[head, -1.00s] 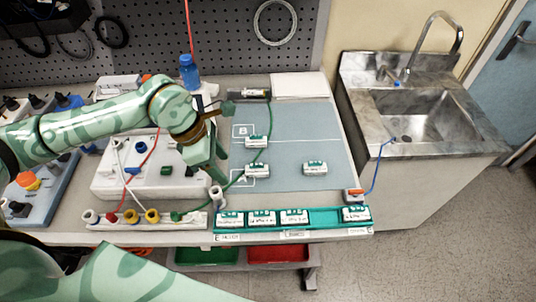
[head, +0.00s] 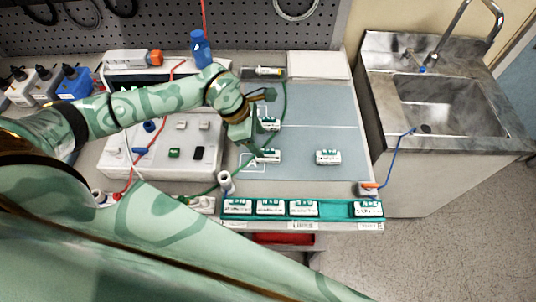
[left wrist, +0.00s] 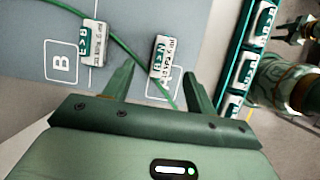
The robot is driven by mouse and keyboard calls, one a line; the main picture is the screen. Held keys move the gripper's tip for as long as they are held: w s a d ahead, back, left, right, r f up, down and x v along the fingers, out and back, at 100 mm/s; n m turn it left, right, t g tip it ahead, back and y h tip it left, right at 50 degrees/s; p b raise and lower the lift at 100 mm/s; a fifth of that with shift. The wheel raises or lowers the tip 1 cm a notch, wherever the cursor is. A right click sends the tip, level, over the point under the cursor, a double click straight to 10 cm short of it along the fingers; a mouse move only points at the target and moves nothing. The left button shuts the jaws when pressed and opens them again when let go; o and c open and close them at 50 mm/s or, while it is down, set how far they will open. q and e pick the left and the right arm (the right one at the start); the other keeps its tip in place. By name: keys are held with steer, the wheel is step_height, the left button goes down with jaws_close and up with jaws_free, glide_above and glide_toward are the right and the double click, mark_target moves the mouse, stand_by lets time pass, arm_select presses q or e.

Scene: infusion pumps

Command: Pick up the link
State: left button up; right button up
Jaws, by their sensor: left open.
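Several small white link blocks with green tops are in view. One link block (head: 267,156) lies by the A mark on the blue-grey mat, another link block (head: 268,124) by the B mark, and a third (head: 328,157) farther right. My left gripper (head: 258,147) is open above the mat, close to the A block. In the left wrist view its fingertips (left wrist: 158,72) stand apart with the A block (left wrist: 163,57) in the gap or just beyond. Contact cannot be told. The B block (left wrist: 93,42) is left of the fingers.
A green cord (left wrist: 130,52) runs over the mat between the A and B blocks. A green rail (head: 338,212) with several blocks lines the front edge.

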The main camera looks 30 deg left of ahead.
mark_target(269, 154)
arm_select(q)
steer(key=x, duration=0.5)
steer(key=shift+s+d, duration=0.2)
steer(key=c, duration=1.1)
